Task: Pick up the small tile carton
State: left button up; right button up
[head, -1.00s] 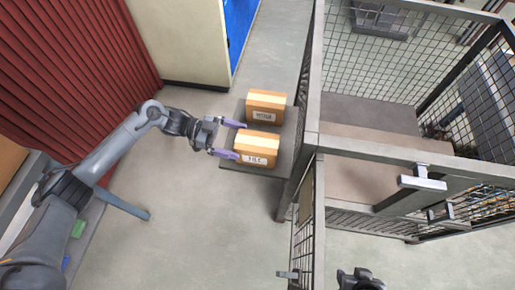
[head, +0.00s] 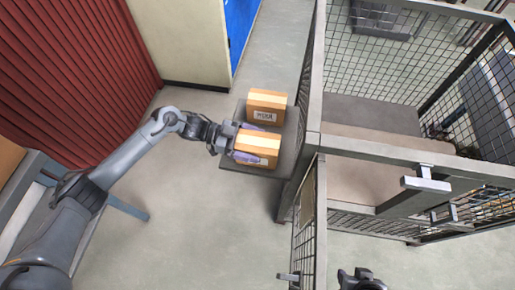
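The small tile carton (head: 258,145) is an orange-brown box with a pale tape band, upright on a grey shelf (head: 232,167) beside the cage. Its front label is partly hidden by a finger. My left gripper (head: 252,144) reaches in from the left with its purple fingers on either side of the carton, one behind and one across the front face. The fingers look still spread; whether they touch the carton is hard to tell. A dark part at the bottom edge (head: 360,280) seems to be my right gripper; its fingers cannot be made out.
A second, similar labelled carton (head: 266,106) stands just behind on the same shelf. A grey mesh cage (head: 312,140) rises close on the right, with its gate (head: 308,225) in front. A red corrugated wall (head: 75,50) and cream cabinet (head: 180,40) stand at the back left.

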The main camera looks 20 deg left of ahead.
pick_arm(q)
jog(key=c, duration=0.8)
jog(key=shift+r, duration=0.1)
